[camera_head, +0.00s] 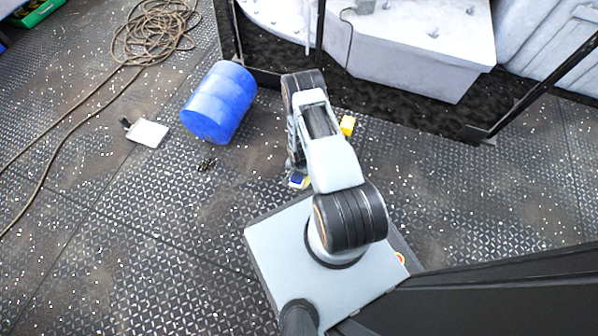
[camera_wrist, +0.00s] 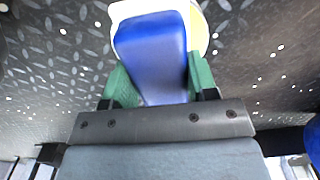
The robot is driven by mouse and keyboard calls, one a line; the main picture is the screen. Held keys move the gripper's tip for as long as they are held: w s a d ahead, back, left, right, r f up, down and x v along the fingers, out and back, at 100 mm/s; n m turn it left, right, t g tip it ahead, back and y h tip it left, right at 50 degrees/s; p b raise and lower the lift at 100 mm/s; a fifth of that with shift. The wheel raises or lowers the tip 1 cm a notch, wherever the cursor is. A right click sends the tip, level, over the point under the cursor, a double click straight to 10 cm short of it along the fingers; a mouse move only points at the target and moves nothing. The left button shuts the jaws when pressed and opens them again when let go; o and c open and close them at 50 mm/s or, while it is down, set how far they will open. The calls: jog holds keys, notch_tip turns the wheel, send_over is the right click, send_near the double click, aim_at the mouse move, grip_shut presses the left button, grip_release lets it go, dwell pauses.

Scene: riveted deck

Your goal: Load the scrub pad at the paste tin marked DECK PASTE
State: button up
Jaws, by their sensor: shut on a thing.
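The scrub pad shows in the wrist view as a blue block (camera_wrist: 150,42) with a pale cream and yellow pad behind it. My gripper (camera_wrist: 160,80) has its green fingers on both sides of the blue block and is shut on it. No DECK PASTE marking is readable.
A blue drum (camera_head: 219,102) lies left of my arm. A white flat piece (camera_head: 147,133) and a small dark object (camera_head: 206,164) lie on the deck. Coiled rope (camera_head: 155,30) is at the upper left. A black-framed barrier (camera_head: 480,133) runs behind. The left deck is mostly open.

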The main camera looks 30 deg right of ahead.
jog(key=shift+f+b, duration=0.6)
jog(key=shift+b, duration=0.05)
dwell(2.1)
jog(key=shift+r, duration=0.1)
jog(key=shift+r+p, duration=2.55)
jog(key=shift+r, duration=0.95)
jog(key=shift+s+n, duration=0.25)
jog(key=shift+n, duration=0.05)
